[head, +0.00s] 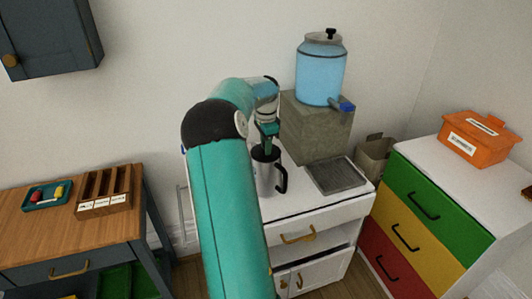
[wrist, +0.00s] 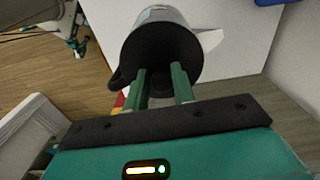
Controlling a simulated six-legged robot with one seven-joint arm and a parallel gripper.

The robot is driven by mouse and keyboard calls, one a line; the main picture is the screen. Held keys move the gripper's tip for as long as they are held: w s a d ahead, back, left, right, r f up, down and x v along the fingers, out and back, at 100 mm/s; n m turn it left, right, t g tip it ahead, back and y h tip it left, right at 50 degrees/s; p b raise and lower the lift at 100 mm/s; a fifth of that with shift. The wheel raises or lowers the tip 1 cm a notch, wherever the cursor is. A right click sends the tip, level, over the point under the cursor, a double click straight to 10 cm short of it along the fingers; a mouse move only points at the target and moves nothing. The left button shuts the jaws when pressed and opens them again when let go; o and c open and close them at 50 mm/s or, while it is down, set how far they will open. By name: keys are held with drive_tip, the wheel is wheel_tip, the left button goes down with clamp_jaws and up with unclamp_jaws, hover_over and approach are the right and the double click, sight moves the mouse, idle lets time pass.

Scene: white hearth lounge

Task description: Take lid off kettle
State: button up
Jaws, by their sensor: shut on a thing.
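The kettle (head: 267,178) is a steel-grey pot with a black handle on its right, standing upright on the white cabinet top in the head view. Its dark round lid (wrist: 160,50) faces the wrist camera, and the grey body (wrist: 160,14) shows beyond it. My gripper (wrist: 164,90) has its two green fingers on either side of the small dark knob at the lid's middle, shut on it. In the head view my gripper (head: 268,145) comes down from above onto the kettle's top. I cannot tell whether the lid is still seated or slightly raised.
A blue water dispenser (head: 320,75) stands on a stone block (head: 316,130) behind right. A grey drip tray (head: 337,175) lies right of the kettle. A drawer unit with an orange box (head: 479,138) is farther right; a wooden table (head: 60,234) is left.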

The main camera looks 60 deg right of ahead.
drive_tip(key=shift+a+f, duration=0.25)
drive_tip(key=shift+f, duration=0.15)
clamp_jaws()
drive_tip(key=shift+r, duration=0.1)
